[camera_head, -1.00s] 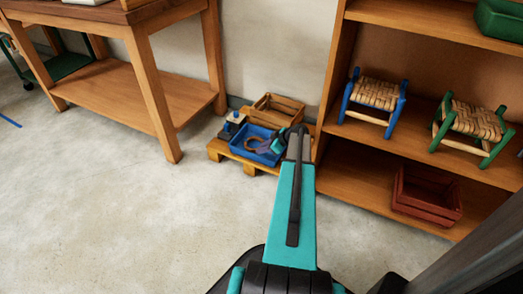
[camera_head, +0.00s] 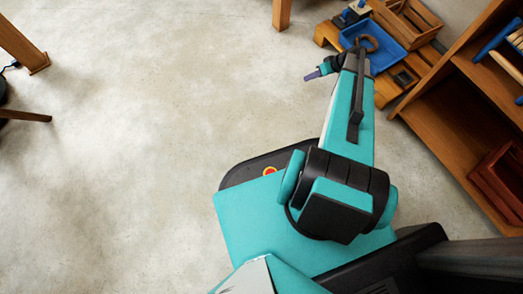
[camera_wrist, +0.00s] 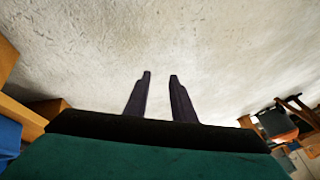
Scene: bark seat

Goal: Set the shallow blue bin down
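The shallow blue bin (camera_head: 388,54) sits on a low wooden pallet (camera_head: 386,90) at the upper right of the head view. A brown ring (camera_head: 368,43) lies in it, and my arm hides part of its near side. My gripper (camera_head: 309,76) is left of the bin, apart from it, over bare floor. In the wrist view my gripper (camera_wrist: 160,75) has its two dark fingers apart, with only pale floor between them. A blue patch at the left edge of the wrist view looks like the bin (camera_wrist: 8,140).
A wooden shelf (camera_head: 450,125) with a dark red crate (camera_head: 505,180) is close on the right. The floor (camera_head: 130,150) at left and centre is clear.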

